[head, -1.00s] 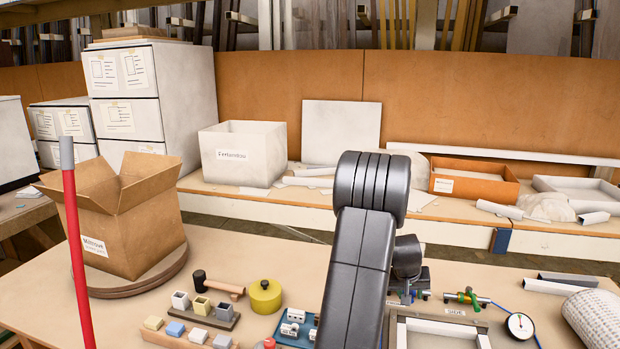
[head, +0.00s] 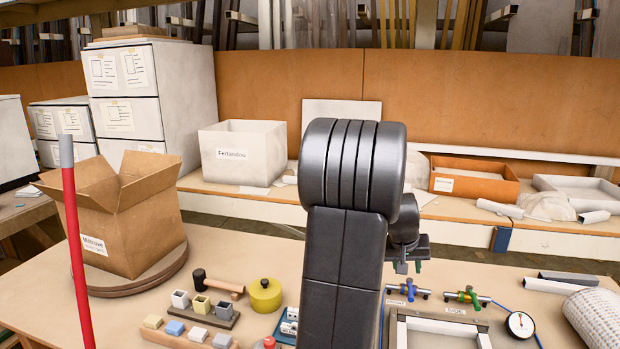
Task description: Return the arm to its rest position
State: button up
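My dark grey arm rises in the middle of the head view, in front of the table (head: 235,255). Its end, my gripper (head: 404,266), shows partly behind the arm at the right, above the table near two small valves. The fingers are small and mostly hidden, so I cannot tell whether they are open or shut. I see no object held in it.
A cardboard box (head: 137,232) stands on a round board at left, behind a red pole (head: 73,240). A yellow pot (head: 265,296) and small blocks lie left of my arm. A grey frame (head: 440,328), valves (head: 466,297) and a gauge (head: 519,324) are at right.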

aim_at(412, 295)
jog(key=x, duration=1.2)
jog(key=shift+d+f, duration=0.15)
jog(key=shift+f, duration=0.25)
jog(key=shift+w+d+f+p, duration=0.15)
jog(key=shift+w+f+p, duration=0.1)
jog(key=shift+p, duration=0.25)
jog(key=n+p, duration=0.1)
jog(key=p, duration=0.1)
jog(key=shift+s+d+r+p, duration=0.15)
jog(key=shift+d+r+p, duration=0.1)
jog(key=shift+p, duration=0.5)
jog(key=shift+d+f+n+t+y+p, duration=0.3)
jog(key=shift+n+y+p, duration=0.15)
jog(key=shift+p, duration=0.5)
